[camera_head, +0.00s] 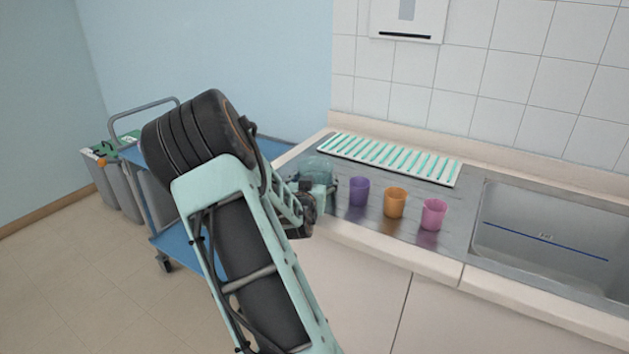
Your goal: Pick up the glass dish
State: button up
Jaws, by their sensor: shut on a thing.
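The glass dish (321,165) is a clear, faintly tinted round piece at the left end of the steel drainboard. It is partly hidden behind my gripper (322,188). My gripper reaches over the counter's left front edge and is shut on the dish. The fingertips are small and partly hidden, so the exact contact is hard to see. I cannot tell whether the dish is clear of the drainboard.
A purple cup (359,191), an orange cup (395,202) and a pink cup (433,214) stand right of my gripper. A white and green slatted rack (395,158) lies behind. The sink (550,245) is at right; a blue trolley (172,243) is at left.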

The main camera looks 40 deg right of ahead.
jog(key=shift+r, duration=0.7)
jog(key=s+r+p, duration=0.1)
jog(key=s+r, duration=1)
jog(key=s, duration=0.3)
jog(key=shift+a, duration=0.3)
jog(key=shift+r, duration=0.15)
jog(key=shift+d+r+p, duration=0.1)
jog(key=shift+p, duration=0.2)
